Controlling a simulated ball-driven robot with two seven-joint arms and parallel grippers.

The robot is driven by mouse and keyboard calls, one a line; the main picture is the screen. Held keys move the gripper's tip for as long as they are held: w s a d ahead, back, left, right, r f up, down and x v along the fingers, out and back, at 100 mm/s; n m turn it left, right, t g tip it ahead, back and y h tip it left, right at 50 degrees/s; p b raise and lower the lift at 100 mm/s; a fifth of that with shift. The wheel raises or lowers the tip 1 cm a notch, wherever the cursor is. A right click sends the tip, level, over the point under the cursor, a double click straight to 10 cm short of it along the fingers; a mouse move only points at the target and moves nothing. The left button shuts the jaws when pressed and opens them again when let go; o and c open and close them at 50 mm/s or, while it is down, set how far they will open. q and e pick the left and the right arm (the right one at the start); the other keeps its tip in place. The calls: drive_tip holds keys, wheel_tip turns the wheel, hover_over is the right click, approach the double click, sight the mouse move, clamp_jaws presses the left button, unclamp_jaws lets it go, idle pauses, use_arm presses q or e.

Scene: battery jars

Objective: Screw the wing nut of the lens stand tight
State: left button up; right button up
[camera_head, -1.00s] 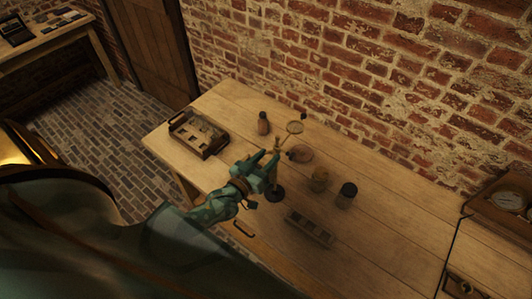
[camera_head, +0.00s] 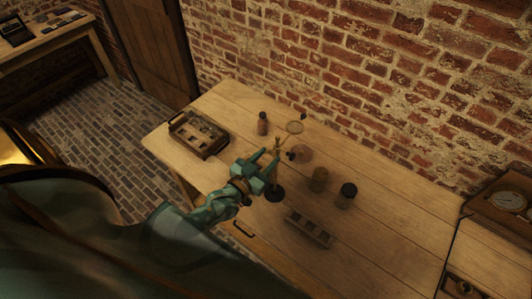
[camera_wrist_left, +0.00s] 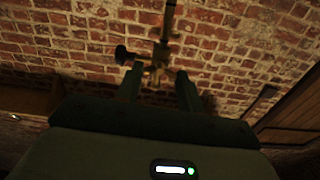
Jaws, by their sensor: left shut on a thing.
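My left gripper (camera_head: 271,161) is at the stand's post, below the lens. In the left wrist view the brass post (camera_wrist_left: 167,22) runs down to a small brass fitting (camera_wrist_left: 156,72) between my two fingers, with a dark knob (camera_wrist_left: 124,55) to its left. The left gripper is shut on this small part, which I take to be the wing nut; dim light hides its exact shape and the contact. My right gripper is not in view.
A wooden tray (camera_head: 181,121) stands at the table's left. A dark-capped bottle (camera_head: 263,126), a brown jar (camera_head: 319,181) and a black-lidded jar (camera_head: 346,198) stand around the lens stand. A slotted rack (camera_head: 309,229) lies in front. A brick wall rises behind.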

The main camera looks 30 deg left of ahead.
use_arm(q)
drive_tip(key=o, duration=1)
drive_tip(key=shift+s, duration=0.1)
drive_tip(key=s+a+b, duration=0.1)
drive_tip(key=s, duration=1.5)
drive_tip(key=shift+a+b, duration=0.15)
drive_tip(key=shift+b, duration=0.2)
drive_tip(key=shift+f, duration=0.1)
